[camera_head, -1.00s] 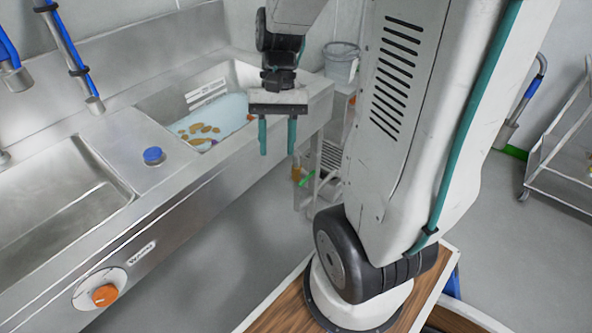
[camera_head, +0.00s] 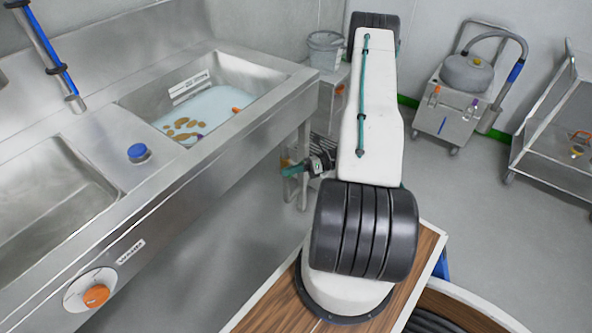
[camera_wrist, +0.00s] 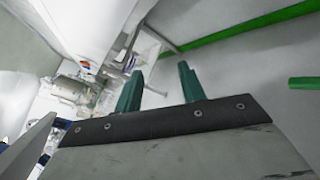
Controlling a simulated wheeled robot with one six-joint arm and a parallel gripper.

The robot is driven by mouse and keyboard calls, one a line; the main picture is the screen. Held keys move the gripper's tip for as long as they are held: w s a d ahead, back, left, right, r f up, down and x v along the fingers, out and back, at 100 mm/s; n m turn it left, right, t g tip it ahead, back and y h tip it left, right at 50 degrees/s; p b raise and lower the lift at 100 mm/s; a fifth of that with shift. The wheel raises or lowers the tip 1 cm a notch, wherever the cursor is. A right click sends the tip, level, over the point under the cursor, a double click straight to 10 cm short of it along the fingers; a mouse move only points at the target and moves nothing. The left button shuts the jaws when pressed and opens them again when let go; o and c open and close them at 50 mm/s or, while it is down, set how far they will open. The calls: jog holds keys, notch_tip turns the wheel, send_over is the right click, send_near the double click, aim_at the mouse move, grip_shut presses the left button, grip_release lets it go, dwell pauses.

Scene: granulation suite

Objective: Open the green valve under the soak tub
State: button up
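The soak tub (camera_head: 262,95) is the steel basin at the right end of the sink bench, holding pale liquid and brown pieces. My gripper (camera_head: 290,170) is low beside the bench's right end, its teal fingers pointing left in the head view. In the wrist view my gripper (camera_wrist: 160,78) has its fingers apart, with nothing seen between them. I cannot make out the green valve for certain. The area under the tub's right end is partly hidden by my gripper and arm. A short green bar (camera_wrist: 305,83) shows at the wrist view's right edge; I cannot tell what it is.
A bench leg (camera_head: 304,190) stands close to my gripper. A grey bucket (camera_head: 327,50) sits on a stand behind. A wheeled unit (camera_head: 450,110) and a wire trolley (camera_head: 560,140) stand at the right. The floor before the bench is clear.

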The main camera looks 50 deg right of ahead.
jog(key=s+d+f+m+t+h, duration=0.1)
jog(key=d+f+m+t+h, duration=0.2)
jog(key=f+m, duration=0.25)
jog(key=d+f+m+t+h, duration=0.3)
jog(key=f+m, duration=0.2)
jog(key=f, duration=0.2)
jog(key=w+d+f+m+t+h, duration=0.1)
jog(key=d+f+m+t+h, duration=0.1)
jog(key=d+m+h, duration=0.45)
jog(key=w+m, duration=0.1)
jog(key=w, duration=0.2)
jog(key=w+m+y, duration=0.1)
jog(key=w, duration=0.3)
jog(key=shift+w+a+f, duration=0.1)
jog(key=shift+w+a, duration=0.1)
jog(key=shift+w, duration=0.05)
jog(key=shift+y, duration=0.25)
grip_shut()
